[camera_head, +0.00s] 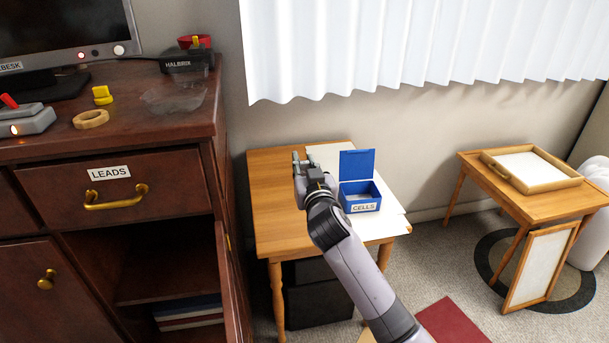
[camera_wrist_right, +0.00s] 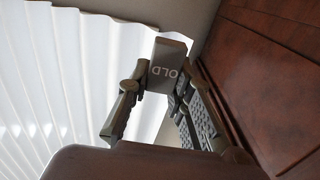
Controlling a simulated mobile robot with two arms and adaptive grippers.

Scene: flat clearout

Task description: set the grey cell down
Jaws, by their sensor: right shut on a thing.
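My right gripper (camera_head: 299,160) is above the left part of the small wooden table (camera_head: 268,215), left of the blue box. In the right wrist view its fingers (camera_wrist_right: 152,88) are shut on the grey cell (camera_wrist_right: 170,52), a grey block lettered "OLD". In the head view I cannot clearly make out the cell at the fingertips. The blue box (camera_head: 361,192) labelled "CELLS" stands on the table with its lid raised; its inside is only partly visible. My left gripper is not in view.
White sheets (camera_head: 394,224) lie under and around the blue box. A dark wooden cabinet (camera_head: 180,180) with a "LEADS" drawer stands close on the left. A second wooden table with a tray (camera_head: 530,168) is at right. Bare wood shows at the small table's left and front.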

